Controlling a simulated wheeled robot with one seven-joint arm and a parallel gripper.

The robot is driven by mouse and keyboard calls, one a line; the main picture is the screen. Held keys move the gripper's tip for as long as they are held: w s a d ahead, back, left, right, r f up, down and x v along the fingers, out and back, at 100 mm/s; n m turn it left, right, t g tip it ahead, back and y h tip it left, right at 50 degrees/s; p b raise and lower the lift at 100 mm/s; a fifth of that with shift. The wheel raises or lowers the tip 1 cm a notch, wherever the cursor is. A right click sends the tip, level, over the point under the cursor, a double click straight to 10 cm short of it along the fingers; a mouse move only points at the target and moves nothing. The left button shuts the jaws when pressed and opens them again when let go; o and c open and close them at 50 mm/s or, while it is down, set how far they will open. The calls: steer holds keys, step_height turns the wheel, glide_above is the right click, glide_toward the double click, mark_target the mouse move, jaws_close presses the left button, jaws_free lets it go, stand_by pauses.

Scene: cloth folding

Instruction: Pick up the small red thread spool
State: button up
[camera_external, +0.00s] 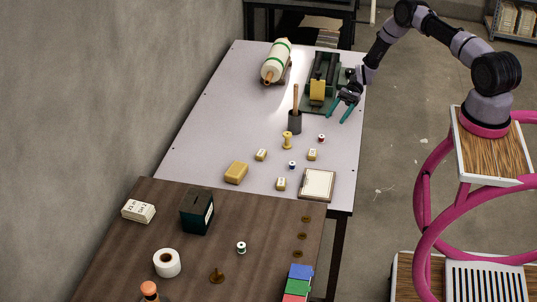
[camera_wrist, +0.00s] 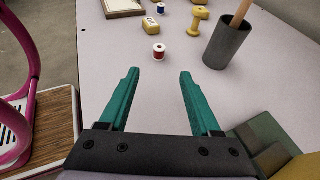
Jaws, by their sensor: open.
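The small red thread spool (camera_external: 321,138) stands on the white table, right of the dark cup. My gripper (camera_external: 341,111) has teal fingers and is over the table's right side, behind the spool in the external view. In the wrist view my gripper (camera_wrist: 158,72) is open with nothing between its fingers.
A dark cup (camera_wrist: 226,44) holding a wooden stick stands right of the spool. A green machine (camera_external: 322,75) stands behind. The table between fingers and spool is clear.

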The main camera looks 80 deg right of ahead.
glide_toward(323, 136)
steer(key=w+a+f, duration=0.1)
steer(key=a+f, duration=0.1)
steer(key=shift+w+a+f, duration=0.25)
steer(key=shift+w+f, duration=0.05)
steer(key=shift+w, duration=0.05)
steer(key=shift+r+x, duration=0.15)
steer(key=shift+x, duration=1.2)
steer(key=shift+r+x, duration=0.1)
steer(key=shift+x, duration=1.25)
steer(key=shift+a, duration=0.15)
jaws_close()
